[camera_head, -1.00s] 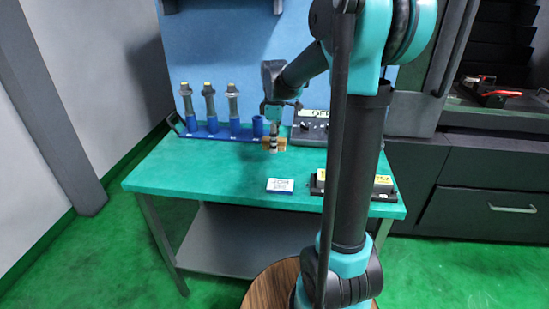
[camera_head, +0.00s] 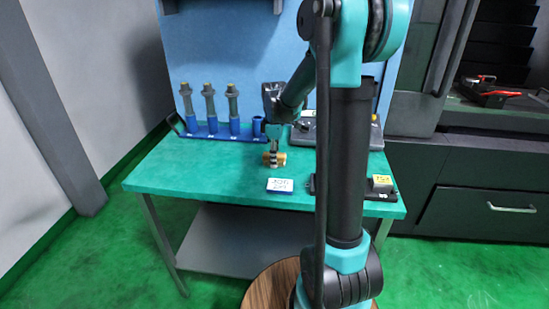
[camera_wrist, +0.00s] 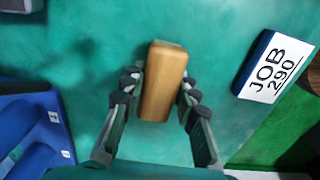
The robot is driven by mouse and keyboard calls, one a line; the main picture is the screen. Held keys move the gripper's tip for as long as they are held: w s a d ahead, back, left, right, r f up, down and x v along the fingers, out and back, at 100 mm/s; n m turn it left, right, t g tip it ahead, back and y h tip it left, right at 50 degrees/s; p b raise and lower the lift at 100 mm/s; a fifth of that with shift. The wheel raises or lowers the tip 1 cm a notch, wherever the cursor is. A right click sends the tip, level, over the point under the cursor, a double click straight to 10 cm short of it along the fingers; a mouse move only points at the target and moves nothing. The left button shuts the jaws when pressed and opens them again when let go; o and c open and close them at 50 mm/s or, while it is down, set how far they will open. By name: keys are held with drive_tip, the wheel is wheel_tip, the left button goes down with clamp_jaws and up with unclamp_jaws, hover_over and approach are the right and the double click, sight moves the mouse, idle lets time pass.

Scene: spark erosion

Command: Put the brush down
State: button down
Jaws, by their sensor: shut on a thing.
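The brush (camera_wrist: 162,85) shows as a wooden block between my fingers in the wrist view. Its bristles cannot be made out. In the head view my gripper (camera_head: 274,157) points down at the green table (camera_head: 200,170). The brush is very low over the table or touching it; I cannot tell which.
A blue rack (camera_head: 205,133) with several upright grey-topped holders stands at the back left. A JOB 290 sign (camera_head: 280,184) lies in front of the gripper. A black device with a yellow label (camera_head: 382,181) is at the right. The left front of the table is clear.

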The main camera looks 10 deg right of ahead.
drive_tip(key=c, duration=1.2)
unclamp_jaws()
drive_tip(key=shift+f, duration=0.15)
drive_tip(key=shift+o, duration=0.2)
wheel_tip(320, 180, up, 13)
drive_tip(key=shift+f, duration=0.2)
drive_tip(key=shift+s, duration=0.1)
